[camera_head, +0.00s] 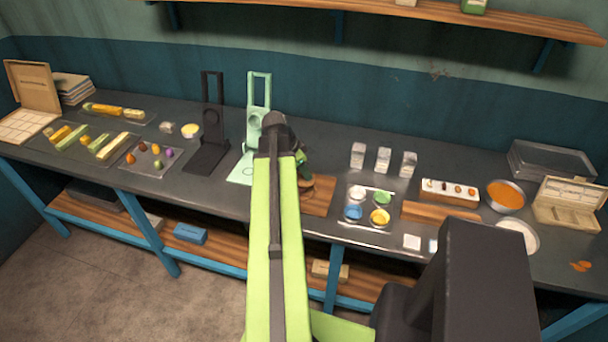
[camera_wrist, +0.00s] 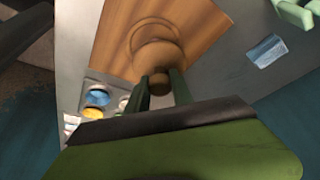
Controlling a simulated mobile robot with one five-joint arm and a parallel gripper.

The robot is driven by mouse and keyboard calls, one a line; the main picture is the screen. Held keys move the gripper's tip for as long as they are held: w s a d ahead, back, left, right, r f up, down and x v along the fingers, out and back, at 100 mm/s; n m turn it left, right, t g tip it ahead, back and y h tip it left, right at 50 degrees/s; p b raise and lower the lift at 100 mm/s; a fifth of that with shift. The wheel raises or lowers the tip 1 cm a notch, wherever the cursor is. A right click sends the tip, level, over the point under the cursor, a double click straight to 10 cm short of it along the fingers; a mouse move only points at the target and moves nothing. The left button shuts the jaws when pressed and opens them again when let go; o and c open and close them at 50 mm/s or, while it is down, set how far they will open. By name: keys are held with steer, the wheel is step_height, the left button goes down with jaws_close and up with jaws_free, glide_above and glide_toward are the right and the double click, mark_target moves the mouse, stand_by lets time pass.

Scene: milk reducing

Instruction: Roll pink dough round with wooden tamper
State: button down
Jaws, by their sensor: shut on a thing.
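The wooden tamper (camera_wrist: 158,56) is brown and round, with a small knob toward my gripper. My gripper (camera_wrist: 160,88) is shut on the tamper's knob end, seen between its two green fingers in the wrist view. The tamper is over a wooden board (camera_wrist: 112,38); I cannot tell whether it touches it. In the head view, the board (camera_head: 320,197) lies just right of my arm, and my gripper (camera_head: 302,162) is partly hidden behind the arm. I see no pink dough; the tamper covers part of the board.
A tray with coloured cups (camera_head: 356,212) stands right of the board. Several small clear containers (camera_head: 383,160) stand behind it. A mint-green stand (camera_head: 257,100) and a black stand (camera_head: 211,130) are to the left.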

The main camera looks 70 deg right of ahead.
steer(key=shift+a, duration=0.3)
steer(key=shift+a, duration=0.1)
steer(key=shift+s+a+f, duration=0.15)
steer(key=shift+s+a, duration=0.05)
steer(key=shift+s, duration=0.15)
steer(key=shift+s, duration=0.1)
steer(key=shift+s+d, duration=0.1)
steer(key=shift+d, duration=0.05)
steer(key=shift+s+d+f, duration=0.1)
steer(key=shift+d, duration=0.4)
steer(key=shift+w, duration=0.2)
